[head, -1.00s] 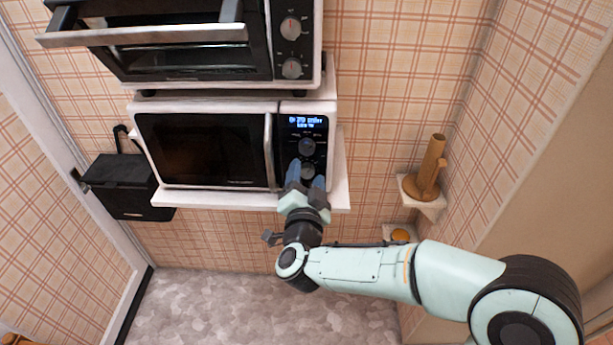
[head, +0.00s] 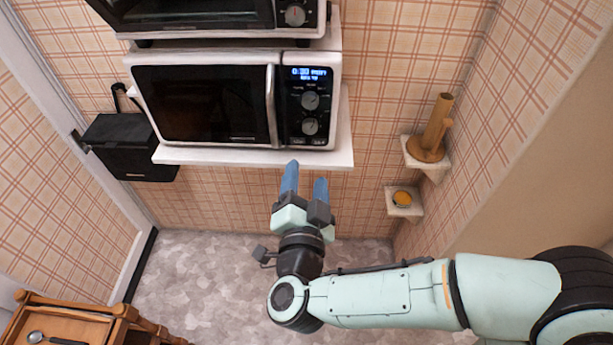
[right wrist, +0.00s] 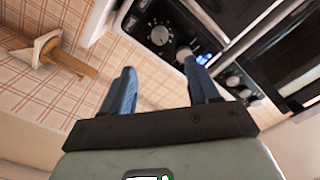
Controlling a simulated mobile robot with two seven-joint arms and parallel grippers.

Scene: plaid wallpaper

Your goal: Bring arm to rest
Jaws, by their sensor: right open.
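My right gripper (head: 305,180) is in the middle of the head view, its two blue fingers apart with nothing between them. It is below and in front of the white shelf's front edge and apart from the microwave (head: 205,105). In the right wrist view the same open fingers (right wrist: 160,90) point toward the wall and the control panel with its knobs. My right arm stretches in from the lower right. My left gripper is not in the head view.
The microwave stands on a white shelf (head: 250,158) under an oven (head: 190,12). A black box (head: 125,147) hangs at left. Corner shelves at right hold a wooden object (head: 432,135) and a small orange item (head: 402,198). A wooden cart (head: 65,325) is lower left. Floor between is clear.

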